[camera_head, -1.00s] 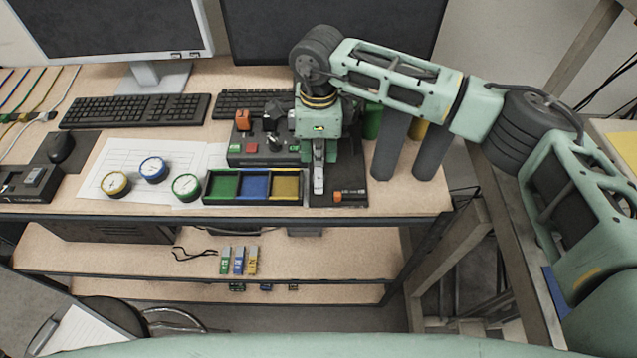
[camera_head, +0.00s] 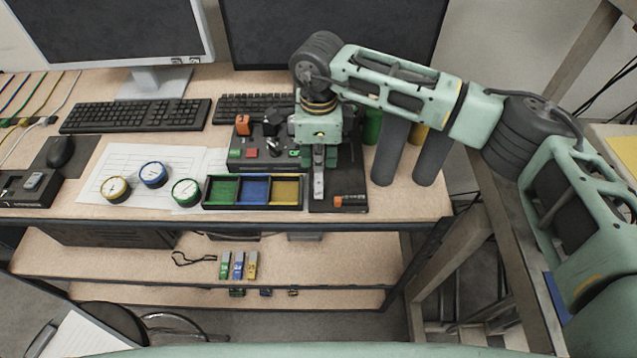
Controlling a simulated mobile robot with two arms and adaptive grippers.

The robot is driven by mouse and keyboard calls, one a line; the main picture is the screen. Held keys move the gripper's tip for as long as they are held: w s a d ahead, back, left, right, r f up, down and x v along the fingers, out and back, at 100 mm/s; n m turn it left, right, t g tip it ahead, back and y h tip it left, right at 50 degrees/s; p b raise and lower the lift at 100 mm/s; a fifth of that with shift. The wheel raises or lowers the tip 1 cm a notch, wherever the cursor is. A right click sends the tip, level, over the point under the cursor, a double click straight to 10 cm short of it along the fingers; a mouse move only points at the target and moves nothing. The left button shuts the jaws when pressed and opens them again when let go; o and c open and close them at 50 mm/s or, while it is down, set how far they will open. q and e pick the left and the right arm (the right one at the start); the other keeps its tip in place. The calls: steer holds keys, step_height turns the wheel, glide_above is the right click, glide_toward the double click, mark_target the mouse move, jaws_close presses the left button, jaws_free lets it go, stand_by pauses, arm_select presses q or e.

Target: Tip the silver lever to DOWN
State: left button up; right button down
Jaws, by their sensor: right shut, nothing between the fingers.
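The silver lever (camera_head: 319,184) is a narrow grey bar on a black base plate (camera_head: 352,187) near the table's front edge, right of the coloured tray. It points towards the front of the table. An orange piece (camera_head: 338,201) sits at the plate's front, beside the lever's near end. My right gripper (camera_head: 319,163) points down over the lever's far part, shut with nothing between its fingers. The gripper hides the lever's far end, and I cannot tell whether they touch. Any DOWN marking is too small to read. My left gripper is not in view.
A control box (camera_head: 262,155) with an orange switch and buttons stands left of my gripper. A tray (camera_head: 254,207) with green, blue and yellow compartments lies before it. Dark cylinders (camera_head: 391,150) stand close on the right. Gauges (camera_head: 153,174) and keyboards (camera_head: 135,114) lie further left.

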mark_target(319, 174)
steer(key=shift+f+b, duration=1.25)
steer(key=shift+f, duration=0.1)
stand_by(0.8)
steer(key=shift+r, duration=0.1)
steer(key=shift+r+p, duration=1.2)
steer(key=shift+r, duration=2.3)
steer(key=shift+f, duration=0.1)
